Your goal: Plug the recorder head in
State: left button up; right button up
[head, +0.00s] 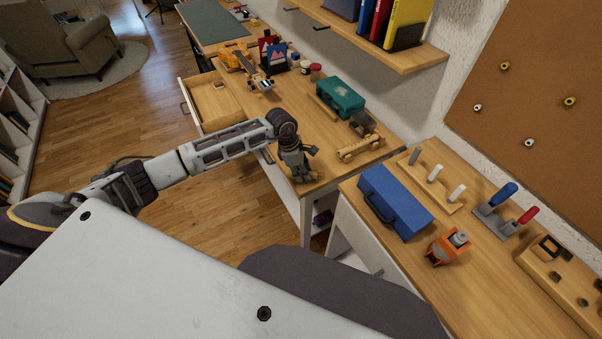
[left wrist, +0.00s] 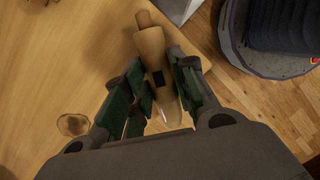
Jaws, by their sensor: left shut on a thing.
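My left gripper (head: 302,172) is low over the front part of the wooden workbench (head: 290,105) in the head view. In the left wrist view its green-padded fingers (left wrist: 154,88) are shut on the recorder head (left wrist: 150,45), a tan wooden piece with a dark window and a tapered end. The recorder head points away from the palm, with its narrow end between the fingers. In the head view the gripper mostly hides it. A tan wooden piece (head: 361,149) lies to the right of the gripper; I cannot tell whether it is the recorder body. My right gripper is out of view.
A teal case (head: 340,99) stands behind on the bench. An open drawer (head: 213,101) juts out at left. A second bench at right holds a blue toolbox (head: 396,201), an orange-held grey object (head: 447,246) and a peg rack (head: 437,186). Bench space around the gripper is partly clear.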

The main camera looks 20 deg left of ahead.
pick_arm(q)
jog(key=shift+w+d+r+n+t+y, duration=0.15)
jog(key=shift+w+n+t+y, duration=0.2)
jog(key=shift+n, duration=0.7)
jog(key=shift+w+r+n+t+y, duration=0.1)
jog(key=shift+w+n, duration=0.3)
jog(key=shift+n, duration=0.7)
jog(key=shift+w+d+r+n+t+y, duration=0.15)
jog(key=shift+w+n+t, duration=0.2)
jog(key=shift+n, duration=0.7)
jog(key=shift+w, duration=0.1)
